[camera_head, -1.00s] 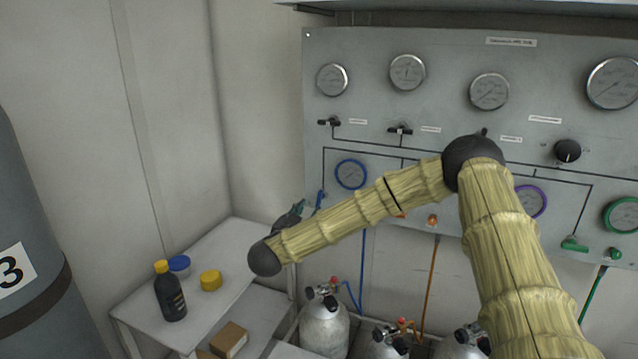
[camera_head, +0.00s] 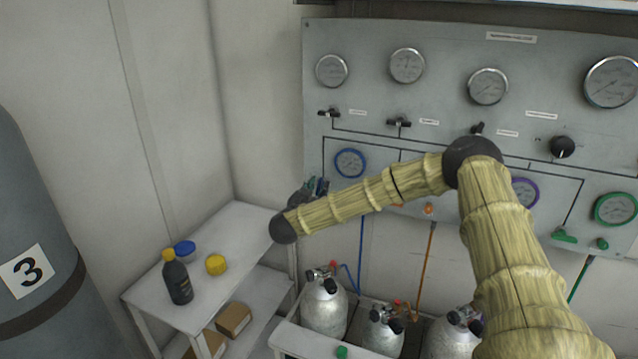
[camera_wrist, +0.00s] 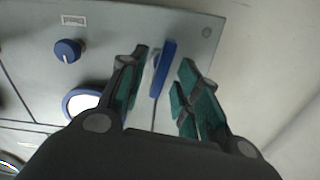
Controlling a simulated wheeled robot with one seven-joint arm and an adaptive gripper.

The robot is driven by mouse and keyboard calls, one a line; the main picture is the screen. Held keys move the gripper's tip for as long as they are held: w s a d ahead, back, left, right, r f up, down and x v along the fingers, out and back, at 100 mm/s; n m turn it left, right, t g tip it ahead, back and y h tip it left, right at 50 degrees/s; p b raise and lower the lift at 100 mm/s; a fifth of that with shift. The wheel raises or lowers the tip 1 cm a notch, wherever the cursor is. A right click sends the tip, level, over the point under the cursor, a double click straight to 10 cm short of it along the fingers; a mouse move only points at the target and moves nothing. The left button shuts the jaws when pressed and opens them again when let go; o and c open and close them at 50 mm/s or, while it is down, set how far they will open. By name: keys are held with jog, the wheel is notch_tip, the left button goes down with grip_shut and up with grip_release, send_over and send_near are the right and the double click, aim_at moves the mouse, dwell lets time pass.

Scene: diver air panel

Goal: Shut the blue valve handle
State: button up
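The blue valve handle (camera_wrist: 162,68) shows in the wrist view as a narrow blue lever standing out from the grey panel. My gripper (camera_wrist: 162,92) is open, with its dark fingers and green pads on either side of the handle. A gap shows between the handle and the right finger; the left finger is closer, and I cannot tell whether it touches. In the head view my gripper (camera_head: 314,187) is at the panel's lower left, and my arm and fingers largely hide the handle there.
A blue-rimmed gauge (camera_head: 350,162) and a blue knob (camera_wrist: 67,51) are near the handle. A white side table (camera_head: 236,235) holds a dark bottle (camera_head: 177,280) and blue and yellow lids. Gas cylinders (camera_head: 324,308) stand below the panel. A large grey cylinder (camera_head: 35,215) is at left.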

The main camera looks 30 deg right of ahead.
jog(key=shift+x, duration=0.9)
grip_shut()
